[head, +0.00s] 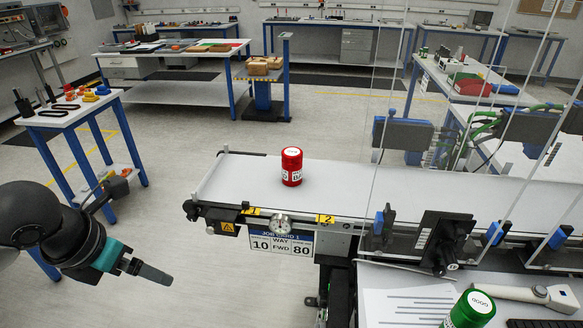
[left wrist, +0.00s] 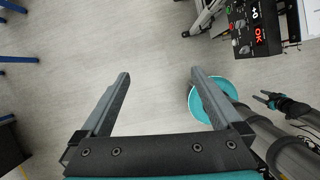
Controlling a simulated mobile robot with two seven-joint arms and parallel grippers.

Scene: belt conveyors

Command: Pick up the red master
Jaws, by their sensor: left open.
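The red master is a red cylinder with a white label and white top (head: 291,167). It stands upright on the near left end of the white conveyor belt (head: 235,180) in the head view. My left gripper (head: 152,271) is low and left of the belt end, well apart from the red master. In the left wrist view my left gripper (left wrist: 160,74) is open and empty, with only floor between its fingers. My right gripper (left wrist: 266,99) appears small at the right of the left wrist view; its jaw state is unclear.
A green cylinder (head: 470,308) stands at the lower right by papers (head: 410,305). Clear panels and a black bracket (head: 444,240) stand along the belt's near side. A blue-legged table (head: 70,117) with small parts is at left. Floor between table and belt is free.

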